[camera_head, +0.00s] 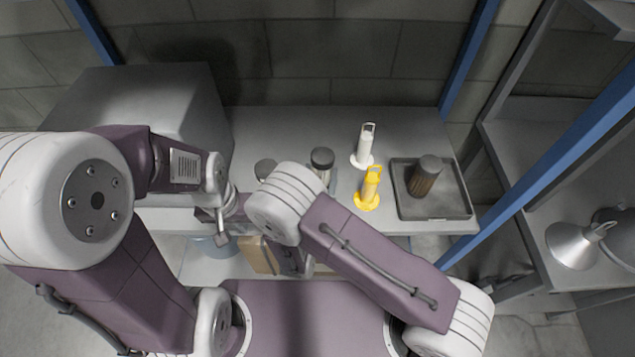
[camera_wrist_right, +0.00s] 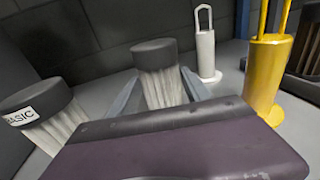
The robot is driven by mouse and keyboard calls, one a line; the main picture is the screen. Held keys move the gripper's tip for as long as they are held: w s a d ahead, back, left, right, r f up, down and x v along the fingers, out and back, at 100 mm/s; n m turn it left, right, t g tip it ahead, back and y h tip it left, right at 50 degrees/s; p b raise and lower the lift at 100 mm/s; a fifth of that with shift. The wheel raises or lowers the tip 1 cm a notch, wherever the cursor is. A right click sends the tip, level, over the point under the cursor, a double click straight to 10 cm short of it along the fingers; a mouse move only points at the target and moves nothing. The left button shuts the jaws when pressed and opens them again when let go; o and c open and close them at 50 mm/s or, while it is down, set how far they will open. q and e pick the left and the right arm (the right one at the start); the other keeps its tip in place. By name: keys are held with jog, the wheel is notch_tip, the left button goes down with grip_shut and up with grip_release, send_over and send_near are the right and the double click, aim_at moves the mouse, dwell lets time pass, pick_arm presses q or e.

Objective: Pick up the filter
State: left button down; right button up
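Two filters with dark caps and pale pleated bodies stand on the bench. One filter (camera_head: 321,159) is near the middle, and one (camera_head: 264,169) is to its left, partly hidden by my right arm. In the right wrist view the middle filter (camera_wrist_right: 160,78) stands upright between the fingers of my right gripper (camera_wrist_right: 160,92), which are spread on either side of it. Contact cannot be seen. The left filter (camera_wrist_right: 40,115) has a label reading "BASIC". A brown filter (camera_head: 425,177) stands on a dark tray (camera_head: 440,211). My left gripper (camera_head: 222,222) is by the bench's front; its fingers are unclear.
A white handled piece (camera_head: 364,150) and a yellow one (camera_head: 369,190) stand between the middle filter and the tray. A large grey box (camera_head: 150,95) is at the left. Blue posts (camera_head: 468,55) rise behind the bench. A metal hood (camera_head: 573,245) lies at the right.

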aim_at(320, 162)
jog(key=shift+s+r, duration=0.15)
jog(key=shift+s, duration=0.15)
jog(key=c, duration=0.5)
jog(key=shift+w, duration=0.15)
jog(key=c, duration=0.3)
jog(key=shift+w+a+f, duration=0.15)
jog(key=shift+w+f, duration=0.15)
jog(key=shift+w, duration=0.2)
jog(key=r, duration=1)
jog(key=shift+s+r, duration=0.15)
jog(key=shift+s, duration=0.05)
